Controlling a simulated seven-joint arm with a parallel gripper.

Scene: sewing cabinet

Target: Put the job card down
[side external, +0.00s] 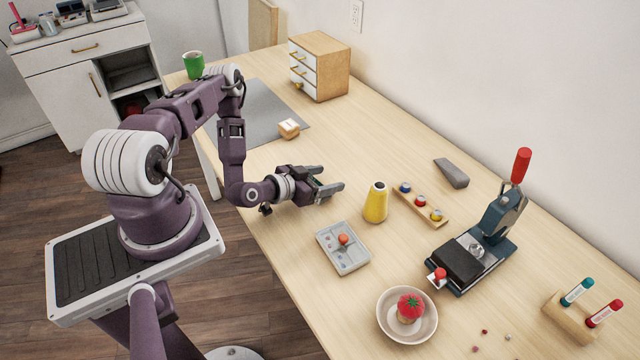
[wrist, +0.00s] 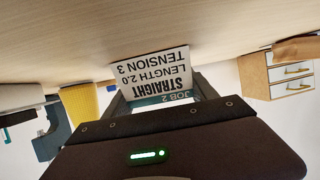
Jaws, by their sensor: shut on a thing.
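The job card (wrist: 155,72) is white with a teal band and shows upside down in the wrist view. Its print reads "STRAIGHT", "LENGTH 2.0", "TENSION 3" and "JOB 2". My gripper (side external: 330,179) is shut on the card, which stands out between the fingers. In the side view the gripper is low over the near-left part of the table (side external: 375,145), and the card is mostly hidden by the fingers. I cannot tell whether the card touches the tabletop.
A yellow cone (side external: 376,204) stands just right of my gripper. A grey parts tray (side external: 335,262) lies in front. Farther right are a spool rack (side external: 422,210), a lever press (side external: 496,228) and a bowl (side external: 384,322).

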